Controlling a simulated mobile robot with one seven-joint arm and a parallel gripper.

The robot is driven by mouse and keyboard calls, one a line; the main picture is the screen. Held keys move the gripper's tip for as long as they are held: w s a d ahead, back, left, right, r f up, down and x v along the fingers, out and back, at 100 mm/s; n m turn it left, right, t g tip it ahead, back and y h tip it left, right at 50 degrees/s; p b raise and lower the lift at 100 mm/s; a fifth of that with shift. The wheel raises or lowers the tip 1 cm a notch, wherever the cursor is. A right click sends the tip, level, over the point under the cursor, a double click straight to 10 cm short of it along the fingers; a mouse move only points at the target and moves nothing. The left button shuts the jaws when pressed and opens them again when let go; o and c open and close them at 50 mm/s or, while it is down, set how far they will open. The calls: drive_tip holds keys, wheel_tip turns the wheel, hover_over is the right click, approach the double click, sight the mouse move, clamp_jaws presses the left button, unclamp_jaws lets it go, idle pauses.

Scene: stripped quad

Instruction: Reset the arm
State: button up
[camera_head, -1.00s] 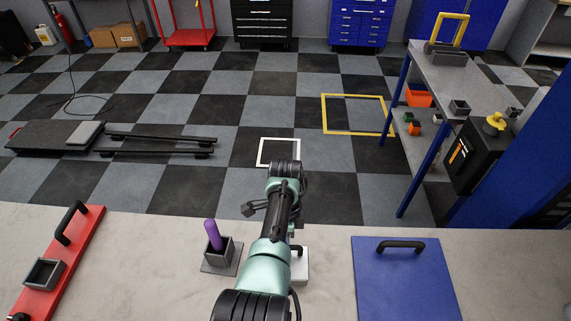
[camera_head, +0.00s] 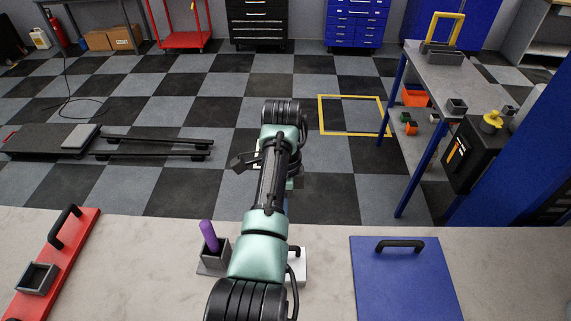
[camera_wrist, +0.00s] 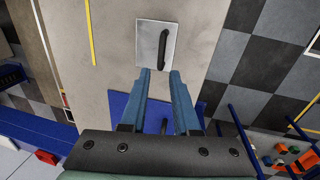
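My arm reaches out over the workbench (camera_head: 130,245) in the head view, its elbow raised above the floor beyond. My gripper (camera_wrist: 161,72) shows in the wrist view with two blue fingers apart and nothing between their tips. It points down over the bench from above. A pale plate with a black handle (camera_wrist: 145,45) lies beyond the fingertips. A blue board (camera_wrist: 120,105) with a black handle is partly hidden behind the fingers. In the head view I cannot make out the fingers.
The bench holds a purple peg (camera_head: 208,236) upright in a grey holder (camera_head: 212,262), a pale block (camera_head: 298,268) partly behind my arm, a blue board (camera_head: 405,285) and a red board (camera_head: 58,262). A shelf table (camera_head: 470,75) stands at right.

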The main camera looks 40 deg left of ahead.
drive_tip(key=w+d+r+n+t+y+b, duration=0.1)
drive_tip(key=w+d+r+n+t+y, duration=0.15)
drive_tip(key=w+r+t, duration=0.4)
drive_tip(key=w+d+r+n+t+y+b, duration=0.1)
drive_tip(key=w+d+r+t, duration=0.25)
drive_tip(key=w+r, duration=0.5)
drive_tip(key=w+d+r+n+t, duration=0.2)
drive_tip(key=d+r+t, duration=0.3)
drive_tip(key=r, duration=0.6)
drive_tip(key=s+d+r+n+t, duration=0.1)
drive_tip(key=s+d+r+t, duration=0.15)
drive_tip(key=r, duration=0.25)
drive_tip(key=s+d+r+n+t+b, duration=0.1)
drive_tip(key=s+d+r+t, duration=0.15)
drive_tip(key=r, duration=0.25)
drive_tip(key=s+d+r+n+t, duration=0.1)
drive_tip(key=s+d+r+t, duration=0.15)
drive_tip(key=r, duration=0.35)
drive_tip(key=s+d+r+n+t+h, duration=0.1)
drive_tip(key=s+d+r+t, duration=0.2)
drive_tip(key=s+r, duration=0.2)
drive_tip(key=s+d+r+n+t+h+b, duration=0.1)
drive_tip(key=s+d+r+t, duration=0.2)
drive_tip(key=s+r, duration=0.3)
drive_tip(key=s, duration=0.4)
drive_tip(key=shift+s+d+r, duration=0.2)
drive_tip(key=shift+d+r, duration=0.05)
drive_tip(key=shift+d, duration=0.1)
drive_tip(key=shift+t, duration=0.25)
